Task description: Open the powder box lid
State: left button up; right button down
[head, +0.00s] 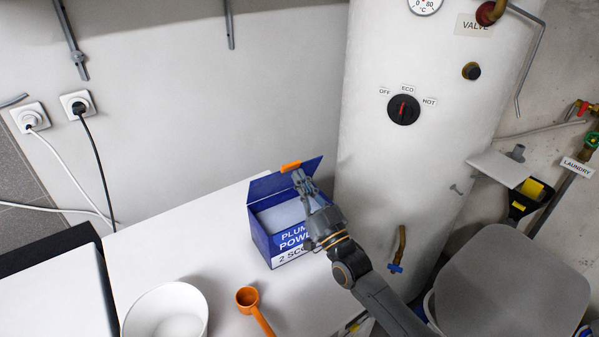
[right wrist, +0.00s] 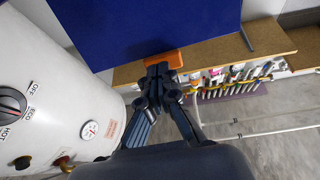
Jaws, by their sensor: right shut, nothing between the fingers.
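The powder box (head: 266,238) is blue with white lettering and stands on the white worktop. Its blue lid (head: 272,184) is raised, hinged at the back, and an orange tab (head: 291,166) sits on its upper edge. White powder (head: 283,215) shows inside the box. My right gripper (head: 298,176) is shut and empty, with its fingertips at the orange tab. In the right wrist view the shut fingertips (right wrist: 158,70) are right by the tab (right wrist: 165,60), below the blue lid (right wrist: 150,22); I cannot tell if they touch. My left gripper is not in view.
A white bowl (head: 168,312) and an orange scoop (head: 249,302) are on the worktop (head: 165,240) in front of the box. The white boiler (head: 385,170) stands close on the right. A grey-lidded bin (head: 510,285) is at lower right. The worktop left of the box is clear.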

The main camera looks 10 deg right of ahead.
aim_at(294, 166)
jog(key=shift+w+a+r, duration=0.15)
jog(key=shift+w+r, duration=0.05)
jog(key=shift+w, duration=0.25)
jog(key=p, duration=0.1)
jog(key=w+r+p, duration=0.1)
jog(key=p, duration=0.1)
jog(key=shift+a+r+g, duration=0.2)
jog(key=shift+r+g, duration=0.1)
jog(key=shift+g, duration=0.1)
jog(key=shift+w+r+h+p, duration=0.15)
jog(key=shift+w+h+p, duration=0.15)
jog(key=b+x, duration=0.1)
jog(key=x, duration=0.2)
jog(key=shift+w+a, duration=0.2)
jog(key=shift+w, duration=0.05)
jog(key=shift+f+b+x, duration=0.1)
jog(key=shift+b+x, duration=0.45)
jog(key=shift+x, duration=0.2)
jog(key=shift+f+b+x, duration=0.15)
jog(key=shift+b+x, duration=0.35)
jog(key=shift+x, duration=0.3)
jog(key=shift+s, duration=0.1)
